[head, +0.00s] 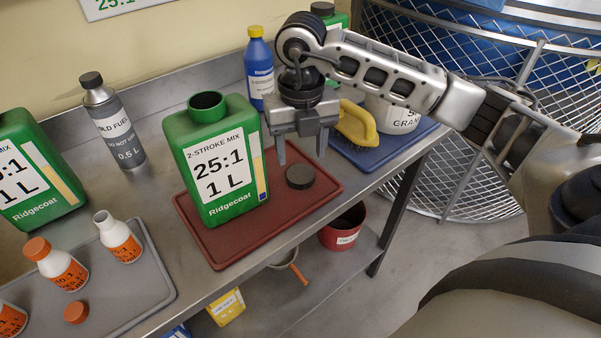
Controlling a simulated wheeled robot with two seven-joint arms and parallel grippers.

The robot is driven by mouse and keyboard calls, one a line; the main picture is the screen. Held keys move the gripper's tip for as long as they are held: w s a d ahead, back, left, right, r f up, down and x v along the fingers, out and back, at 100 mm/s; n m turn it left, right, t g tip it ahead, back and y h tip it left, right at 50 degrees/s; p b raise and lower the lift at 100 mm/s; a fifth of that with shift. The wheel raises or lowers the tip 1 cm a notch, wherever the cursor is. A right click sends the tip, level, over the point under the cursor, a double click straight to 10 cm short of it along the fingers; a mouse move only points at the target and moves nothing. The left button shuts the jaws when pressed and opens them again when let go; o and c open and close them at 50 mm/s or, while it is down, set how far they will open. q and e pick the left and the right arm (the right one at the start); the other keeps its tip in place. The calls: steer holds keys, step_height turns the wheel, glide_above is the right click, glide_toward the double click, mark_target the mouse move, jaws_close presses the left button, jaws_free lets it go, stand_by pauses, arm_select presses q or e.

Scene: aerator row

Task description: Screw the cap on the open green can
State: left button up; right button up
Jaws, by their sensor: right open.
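The open green can (222,170) stands upright on a red mat (226,256), its round green neck uncovered at the top. Its label reads 2-stroke mix, 25:1, 1 L. A dark round cap (300,177) lies flat on the same mat, just right of the can and apart from it. My right gripper (301,161) points down above the cap, its two fingers apart and nothing between them. The cap sits a little below the fingertips. My left gripper is not in view.
A grey bottle (113,124), a blue bottle (260,68) and another green can (35,170) stand on the metal bench. A grey tray (140,290) holds small white bottles. A yellow brush (357,123) and white tub (392,116) are behind my right gripper.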

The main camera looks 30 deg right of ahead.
mark_target(300, 173)
step_height(300, 173, down, 5)
steer(key=shift+a+p, duration=0.1)
steer(key=shift+p, duration=0.4)
steer(key=c, duration=0.6)
